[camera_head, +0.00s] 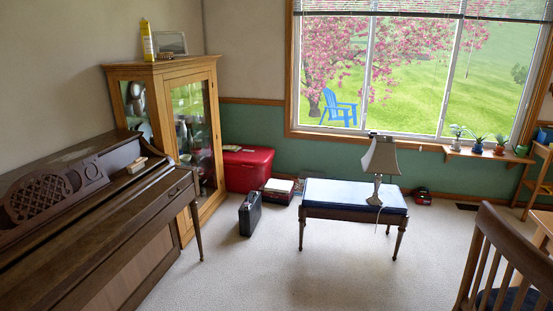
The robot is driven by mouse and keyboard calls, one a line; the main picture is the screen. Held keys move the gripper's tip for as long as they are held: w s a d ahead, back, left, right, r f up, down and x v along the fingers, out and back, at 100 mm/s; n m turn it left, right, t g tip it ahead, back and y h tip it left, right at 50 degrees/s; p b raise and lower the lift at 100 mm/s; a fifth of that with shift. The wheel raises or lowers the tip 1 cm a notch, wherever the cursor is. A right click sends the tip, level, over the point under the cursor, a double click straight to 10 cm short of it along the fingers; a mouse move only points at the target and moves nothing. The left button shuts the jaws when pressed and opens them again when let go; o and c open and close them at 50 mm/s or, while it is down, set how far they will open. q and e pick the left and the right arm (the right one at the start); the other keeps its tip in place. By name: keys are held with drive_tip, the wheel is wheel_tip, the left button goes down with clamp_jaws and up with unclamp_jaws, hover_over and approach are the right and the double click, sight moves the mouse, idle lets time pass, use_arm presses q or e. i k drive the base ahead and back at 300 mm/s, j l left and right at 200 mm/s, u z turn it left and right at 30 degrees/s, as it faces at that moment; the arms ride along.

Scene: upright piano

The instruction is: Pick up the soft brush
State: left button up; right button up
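A small brown and pale object (137,165) lies on top of the closed upright piano (110,225), near its right end. It may be the soft brush, but it is too small in the head view to be sure. No other thing in view looks clearly like a brush. Neither of my grippers shows in the head view.
A wooden glass cabinet (172,85) stands behind the piano. A red chest (248,170), a black case (250,214) and a bench (345,210) with a lamp (381,160) stand further right. A chair (495,260) is at front right. Carpet (260,275) between is clear.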

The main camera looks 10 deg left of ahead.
sight(138, 164)
drive_tip(key=i+j+u, duration=0.1)
drive_tip(key=i+u, duration=0.4)
drive_tip(key=i, duration=0.35)
drive_tip(key=i+l+u, duration=0.2)
drive_tip(key=i+u, duration=0.25)
drive_tip(key=i, duration=0.35)
drive_tip(key=i+u, duration=0.5)
drive_tip(key=i+l+u, duration=0.25)
drive_tip(key=i+u, duration=0.2)
drive_tip(key=i, duration=0.2)
drive_tip(key=i+u, duration=0.35)
drive_tip(key=i+l+u, duration=0.1)
drive_tip(key=u, duration=0.3)
drive_tip(key=i+l+u, duration=0.15)
drive_tip(key=i+u, duration=0.2)
